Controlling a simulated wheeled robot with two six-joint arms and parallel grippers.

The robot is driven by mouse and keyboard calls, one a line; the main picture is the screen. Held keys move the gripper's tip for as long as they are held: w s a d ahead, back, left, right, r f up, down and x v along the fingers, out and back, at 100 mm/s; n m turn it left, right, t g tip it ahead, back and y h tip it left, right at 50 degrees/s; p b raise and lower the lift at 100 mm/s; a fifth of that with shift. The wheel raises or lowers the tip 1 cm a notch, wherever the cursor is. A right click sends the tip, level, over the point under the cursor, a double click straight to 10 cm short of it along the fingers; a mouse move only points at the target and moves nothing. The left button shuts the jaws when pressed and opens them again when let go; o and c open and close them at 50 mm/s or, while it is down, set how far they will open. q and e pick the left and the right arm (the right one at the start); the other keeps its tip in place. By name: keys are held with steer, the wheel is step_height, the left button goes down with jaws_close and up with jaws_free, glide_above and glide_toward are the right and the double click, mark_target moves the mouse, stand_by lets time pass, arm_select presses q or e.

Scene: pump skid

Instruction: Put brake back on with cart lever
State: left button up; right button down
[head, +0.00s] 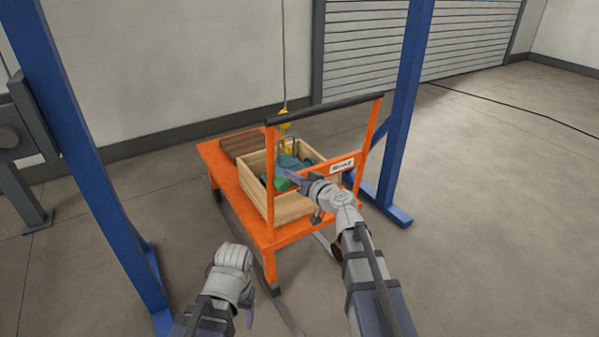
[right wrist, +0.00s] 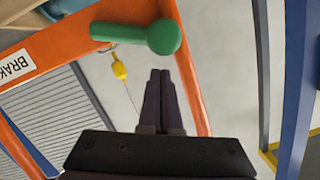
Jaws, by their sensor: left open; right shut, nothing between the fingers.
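The orange cart (head: 262,238) has an upright frame with a black push bar (head: 325,108). A white brake label (head: 342,166) is on its crossbar and shows partly in the right wrist view (right wrist: 14,66). The green brake lever (head: 282,184) is at the crossbar, partly hidden by my right gripper. In the right wrist view its round-ended green handle (right wrist: 163,37) lies just beyond my right fingertips. My right gripper (head: 285,174) is shut and empty, close to the lever; I cannot tell whether it touches. My left gripper (head: 250,316) is open, low in front of the cart, its fingers mostly hidden.
A wooden crate (head: 290,208) with a teal object (head: 288,162) stands on the cart. A yellow hoist hook (head: 285,115) hangs over it. Blue posts (head: 400,105) stand left and right. Bare floor (head: 500,220) is clear at the right.

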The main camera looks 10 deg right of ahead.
arm_select(q)
steer(key=shift+f+b, duration=0.6)
steer(key=shift+f, duration=0.15)
arm_select(e)
steer(key=shift+s+a+f+n+h, duration=0.2)
steer(key=shift+a+f+n, duration=0.3)
steer(key=shift+n, duration=0.15)
steer(key=shift+s+a+f+n+h, duration=0.15)
steer(key=shift+a+f+n+h, duration=0.05)
steer(key=shift+a+f+n, duration=0.4)
steer(key=shift+d+r, duration=0.1)
steer(key=shift+r, duration=0.05)
arm_select(q)
steer(key=shift+r, duration=0.1)
arm_select(e)
steer(key=shift+r, duration=0.1)
